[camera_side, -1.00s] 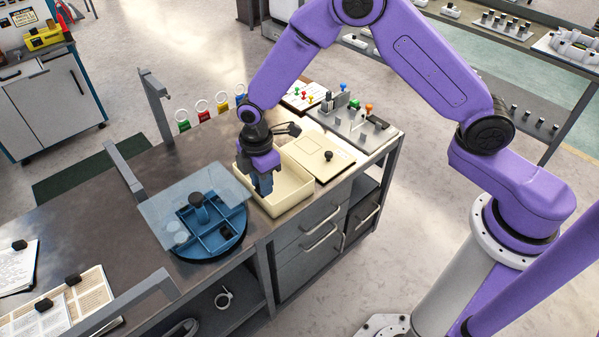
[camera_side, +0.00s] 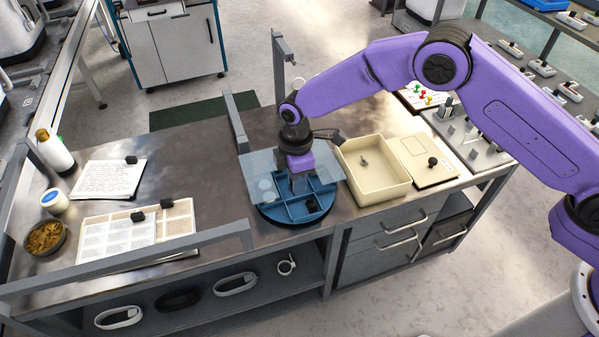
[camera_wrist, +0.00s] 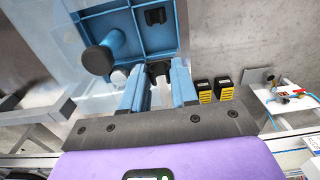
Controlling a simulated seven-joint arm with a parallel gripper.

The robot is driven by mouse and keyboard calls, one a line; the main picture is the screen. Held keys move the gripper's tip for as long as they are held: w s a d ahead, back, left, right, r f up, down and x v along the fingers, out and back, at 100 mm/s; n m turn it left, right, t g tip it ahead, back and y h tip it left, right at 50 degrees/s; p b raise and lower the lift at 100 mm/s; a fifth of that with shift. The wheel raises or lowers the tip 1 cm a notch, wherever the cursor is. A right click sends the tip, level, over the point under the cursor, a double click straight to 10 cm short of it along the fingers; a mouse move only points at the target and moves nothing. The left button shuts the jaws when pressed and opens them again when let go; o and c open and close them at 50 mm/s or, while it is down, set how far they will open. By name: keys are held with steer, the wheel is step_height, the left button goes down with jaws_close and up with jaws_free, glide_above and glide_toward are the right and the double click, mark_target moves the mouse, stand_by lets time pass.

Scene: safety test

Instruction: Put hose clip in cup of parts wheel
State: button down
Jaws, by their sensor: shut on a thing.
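The parts wheel (camera_side: 270,212) is a round blue dish with divided cups and a central knob, seen in the wrist view (camera_wrist: 97,59). A clear sheet (camera_side: 252,165) covers its left and back part. My gripper (camera_side: 299,190) points down over the wheel's uncovered cups. In the wrist view my gripper (camera_wrist: 158,76) is shut on a small dark thing (camera_wrist: 157,69), seemingly the hose clip; its shape is partly hidden by the fingers. Another dark block (camera_side: 312,205) lies in a cup at the front right, also in the wrist view (camera_wrist: 155,16). I cannot tell whether the held thing touches the wheel.
An open cream tray (camera_side: 372,196) stands right of the wheel with a small grey thing (camera_side: 364,160) inside. Its lid (camera_side: 425,150) lies beside it. A grey rail (camera_side: 190,243) runs along the front left. Papers (camera_side: 108,178) lie on the left.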

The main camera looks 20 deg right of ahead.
steer(key=shift+f, duration=3.65)
steer(key=c, duration=0.8)
jaws_free()
steer(key=shift+r, duration=0.1)
step_height(320, 180, up, 17)
steer(key=shift+r, duration=0.1)
